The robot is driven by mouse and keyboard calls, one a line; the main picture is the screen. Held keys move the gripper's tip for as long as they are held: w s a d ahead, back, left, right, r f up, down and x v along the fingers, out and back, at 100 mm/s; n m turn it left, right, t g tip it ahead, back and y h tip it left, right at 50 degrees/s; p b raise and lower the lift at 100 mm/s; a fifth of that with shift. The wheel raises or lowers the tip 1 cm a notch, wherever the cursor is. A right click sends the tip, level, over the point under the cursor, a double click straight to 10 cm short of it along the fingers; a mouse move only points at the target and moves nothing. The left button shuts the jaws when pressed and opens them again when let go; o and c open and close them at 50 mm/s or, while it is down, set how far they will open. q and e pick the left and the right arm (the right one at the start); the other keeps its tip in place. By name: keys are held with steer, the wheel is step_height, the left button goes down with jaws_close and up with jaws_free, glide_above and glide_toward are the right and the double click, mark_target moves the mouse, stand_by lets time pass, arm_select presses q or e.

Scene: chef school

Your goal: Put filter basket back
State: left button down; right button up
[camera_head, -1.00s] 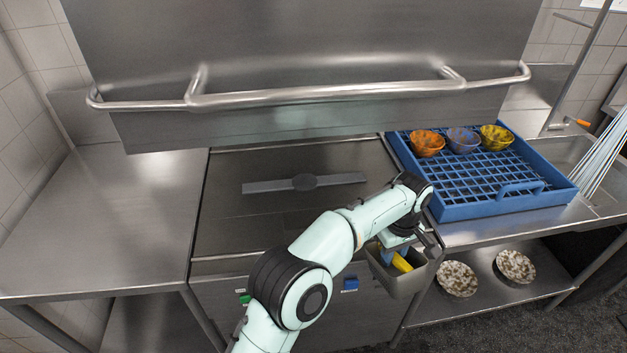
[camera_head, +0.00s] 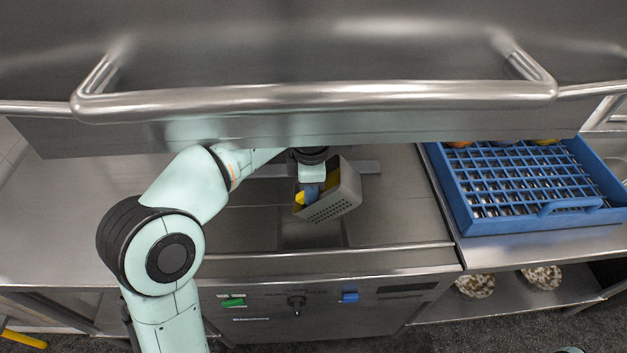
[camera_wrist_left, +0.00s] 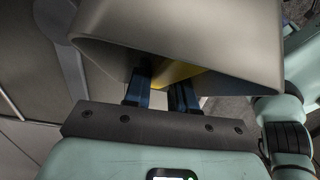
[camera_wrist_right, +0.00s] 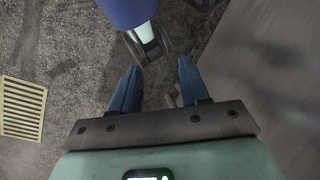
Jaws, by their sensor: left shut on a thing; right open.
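The filter basket (camera_head: 340,198) is a grey box with small holes and a yellow part inside. In the head view it hangs tilted over the dishwasher's deck, under the raised hood. My left gripper (camera_head: 312,186) is shut on the yellow part; its blue fingers (camera_wrist_left: 162,92) reach into the basket (camera_wrist_left: 185,45) in the left wrist view. A darker rectangular recess (camera_head: 311,236) lies in the deck just below the basket. The arm hides part of the deck. My right gripper (camera_wrist_right: 157,85) is open and empty above the floor, seen only in the right wrist view.
The hood (camera_head: 300,130) and its bar handle (camera_head: 320,97) hang low over the deck, close above my left arm. A blue rack (camera_head: 460,210) with bowls stands on the right counter. Plates (camera_head: 475,284) lie on the shelf below. The left counter (camera_head: 70,215) is clear.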

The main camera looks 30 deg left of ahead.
arm_select(q)
steer(key=shift+s+f+b, duration=0.15)
steer(key=shift+f+b, duration=0.45)
steer(key=shift+f, duration=0.25)
step_height(320, 180, down, 4)
steer(key=b, duration=0.3)
steer(key=shift+f+b, duration=0.1)
steer(key=shift+b, duration=0.3)
step_height(320, 180, down, 7)
steer(key=b, duration=0.4)
steer(key=shift+f, duration=0.2)
steer(key=shift+f+b, duration=0.6)
steer(key=shift+f, duration=0.3)
steer(key=shift+d+f, duration=0.15)
steer(key=shift+f, duration=0.15)
arm_select(e)
step_height(320, 180, down, 10)
steer(key=shift+w+r+t, duration=0.2)
steer(key=shift+t, duration=0.2)
arm_select(q)
steer(key=c, duration=0.8)
jaws_free()
steer(key=shift+d, duration=0.1)
steer(key=shift+c, duration=0.2)
